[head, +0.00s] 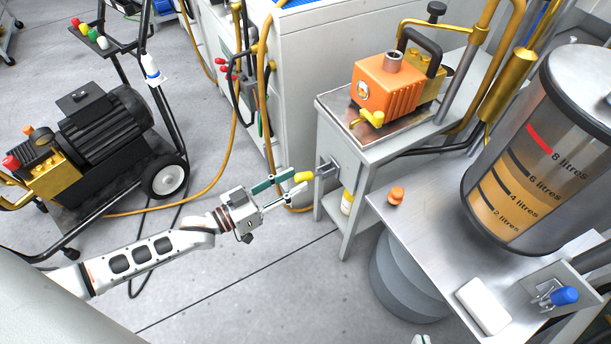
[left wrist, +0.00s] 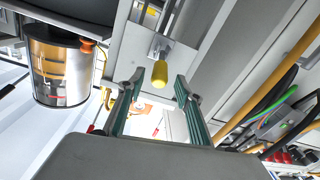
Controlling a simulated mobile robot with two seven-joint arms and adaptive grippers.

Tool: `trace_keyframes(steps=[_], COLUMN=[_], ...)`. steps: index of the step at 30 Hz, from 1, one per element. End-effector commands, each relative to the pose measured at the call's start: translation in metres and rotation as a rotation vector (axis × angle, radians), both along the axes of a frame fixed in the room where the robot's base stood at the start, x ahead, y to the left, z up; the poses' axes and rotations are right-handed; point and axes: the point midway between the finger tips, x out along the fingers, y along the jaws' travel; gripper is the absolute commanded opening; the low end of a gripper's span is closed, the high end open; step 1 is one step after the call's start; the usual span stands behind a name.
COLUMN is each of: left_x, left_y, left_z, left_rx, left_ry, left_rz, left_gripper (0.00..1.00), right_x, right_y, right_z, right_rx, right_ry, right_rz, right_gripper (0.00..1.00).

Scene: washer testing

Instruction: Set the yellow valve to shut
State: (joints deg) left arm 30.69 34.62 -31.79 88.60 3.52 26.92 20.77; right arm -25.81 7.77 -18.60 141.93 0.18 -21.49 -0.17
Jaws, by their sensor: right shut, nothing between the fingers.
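The yellow valve is a lever with a rounded yellow handle (head: 304,176) on a grey mount (head: 327,168) at the side of the pump bench. In the left wrist view the yellow handle (left wrist: 160,73) points toward the camera, in line with the gap between my fingers. My left gripper (head: 297,181) is open, its green-padded fingers on either side of the handle's end; it also shows in the left wrist view (left wrist: 160,88). I cannot tell whether it touches. Only a small tip of my right gripper (head: 419,340) shows at the bottom edge, and it is shut.
An orange pump (head: 388,86) with a smaller yellow knob (head: 372,118) stands on the bench. A litre-marked tank (head: 520,178) and a blue-handled valve (head: 564,295) are at the right. A wheeled motor cart (head: 100,125) stands at the left. Open floor lies around my left arm.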

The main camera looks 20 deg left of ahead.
Motion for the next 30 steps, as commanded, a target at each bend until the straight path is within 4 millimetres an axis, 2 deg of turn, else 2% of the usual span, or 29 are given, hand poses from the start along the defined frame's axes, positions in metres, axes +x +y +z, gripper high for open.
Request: trace_keyframes(steps=[3,9,19,20,23,24,30], left_x=[0.015,0.03,0.034,0.034,0.034,0.034,0.034], left_y=[-0.011,-0.021,-0.024,-0.024,-0.024,-0.024,-0.024], left_z=[-0.003,-0.003,-0.002,-0.001,-0.001,-0.001,0.0], left_rx=[0.0,0.001,0.001,0.001,0.001,0.001,0.002], left_ry=[0.003,0.005,0.003,0.003,0.003,0.003,0.003], left_rz=[0.001,0.0,0.0,0.0,0.0,0.0,0.0], left_gripper=[0.35,0.35,0.35,0.3,0.04,0.0,0.0], right_x=[0.0,0.002,0.004,0.004,0.004,0.004,0.005], right_y=[0.002,0.004,0.005,0.005,0.005,0.005,0.005], right_z=[-0.001,0.003,0.006,0.006,0.006,0.006,0.007], right_rx=[0.014,0.029,0.033,0.033,0.033,0.033,0.032], right_ry=[0.002,-0.007,-0.012,-0.012,-0.012,-0.012,-0.015], right_rz=[-0.002,-0.006,-0.006,-0.006,-0.006,-0.006,-0.007], right_gripper=[0.0,0.0,0.0,0.0,0.0,0.0,0.0])
